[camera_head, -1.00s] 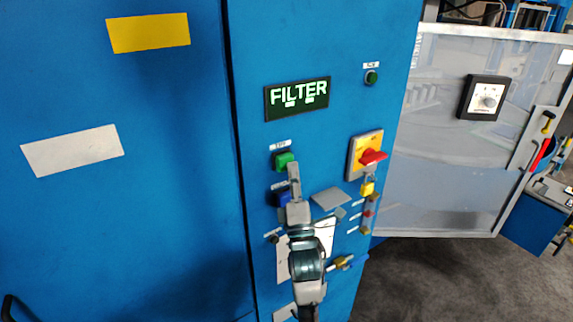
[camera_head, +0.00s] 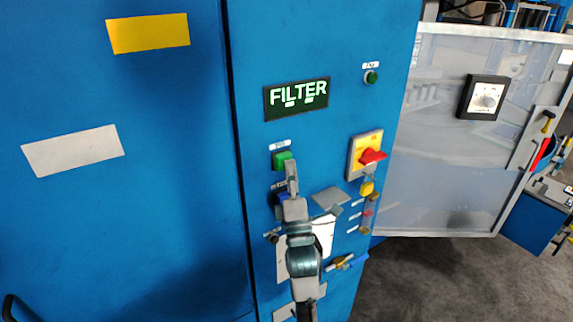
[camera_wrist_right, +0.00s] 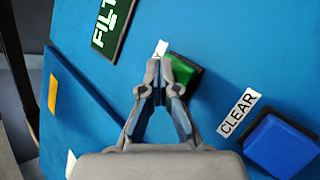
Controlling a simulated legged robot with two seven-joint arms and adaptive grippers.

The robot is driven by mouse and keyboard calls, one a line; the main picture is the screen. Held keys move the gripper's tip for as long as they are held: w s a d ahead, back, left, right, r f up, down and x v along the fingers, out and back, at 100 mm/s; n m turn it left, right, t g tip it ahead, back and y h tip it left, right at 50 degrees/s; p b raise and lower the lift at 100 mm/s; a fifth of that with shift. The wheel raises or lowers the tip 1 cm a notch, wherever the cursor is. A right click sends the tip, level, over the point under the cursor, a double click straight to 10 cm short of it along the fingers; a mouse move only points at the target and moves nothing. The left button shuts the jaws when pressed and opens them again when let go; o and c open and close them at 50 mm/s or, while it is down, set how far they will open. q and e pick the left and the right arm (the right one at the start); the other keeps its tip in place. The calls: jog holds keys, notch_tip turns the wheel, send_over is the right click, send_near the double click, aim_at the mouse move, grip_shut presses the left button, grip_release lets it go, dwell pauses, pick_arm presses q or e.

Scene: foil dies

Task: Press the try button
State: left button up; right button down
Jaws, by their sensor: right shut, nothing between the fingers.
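The try button is a green square button (camera_head: 282,160) on the blue cabinet front, below the display. In the right wrist view the green button (camera_wrist_right: 186,74) is partly hidden behind my fingertips, and its label shows only in part. My right gripper (camera_head: 291,165) is shut and empty, with its fingertips over the lower right of the green button in the head view. In the wrist view the shut fingertips (camera_wrist_right: 158,70) overlap the button's left edge. I cannot tell whether they touch it. My left gripper is not in view.
A blue button (camera_wrist_right: 282,144) labelled CLEAR sits beside the green one. The display (camera_head: 297,98) reads FILTER. A red and yellow rotary switch (camera_head: 366,156) and a yellow padlock (camera_head: 367,187) are to the right. A small round green button (camera_head: 371,77) is above.

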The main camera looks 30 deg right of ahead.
jog(key=shift+s, duration=0.1)
jog(key=shift+s+p, duration=0.3)
jog(key=shift+s, duration=0.5)
jog(key=shift+s+d+p, duration=0.15)
jog(key=shift+s+p, duration=0.25)
jog(key=shift+s, duration=0.85)
jog(key=shift+s+d+p, duration=0.1)
jog(key=shift+s+p, duration=0.3)
jog(key=shift+s, duration=0.85)
jog(key=shift+h, duration=0.3)
